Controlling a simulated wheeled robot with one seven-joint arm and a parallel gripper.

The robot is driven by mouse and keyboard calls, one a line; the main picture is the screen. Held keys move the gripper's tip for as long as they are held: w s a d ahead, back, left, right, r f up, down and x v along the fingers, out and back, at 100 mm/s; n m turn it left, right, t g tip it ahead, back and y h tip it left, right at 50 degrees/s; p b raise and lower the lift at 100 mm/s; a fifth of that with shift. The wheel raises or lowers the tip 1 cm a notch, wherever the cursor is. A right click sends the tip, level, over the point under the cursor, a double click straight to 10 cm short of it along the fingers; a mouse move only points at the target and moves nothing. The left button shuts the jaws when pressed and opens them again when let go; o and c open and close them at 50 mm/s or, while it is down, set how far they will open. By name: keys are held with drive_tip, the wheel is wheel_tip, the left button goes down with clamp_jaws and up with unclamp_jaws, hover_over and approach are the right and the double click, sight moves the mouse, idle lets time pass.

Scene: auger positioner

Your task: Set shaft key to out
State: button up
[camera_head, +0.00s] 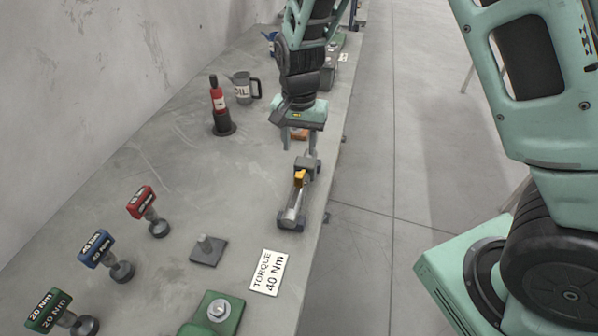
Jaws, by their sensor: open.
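A small metal device with a grey shaft (293,207) lies along the bench near its right edge, held between dark end blocks. A yellow-orange piece (299,178) stands up on it near the far block; this may be the shaft key, but I cannot tell its setting. My gripper (300,147) is open, pointing down just beyond the device's far end. Its fingers sit either side of a flat orange piece (299,134), and I cannot tell whether they touch anything. My gripper partly hides the device's far end.
The bench edge drops off at right.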

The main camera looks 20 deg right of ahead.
sight(299, 175)
wheel_tip(299, 175, down, 11)
drive_tip(key=shift+f+p, duration=0.1)
drive_tip(key=shift+p, duration=1.05)
clamp_jaws()
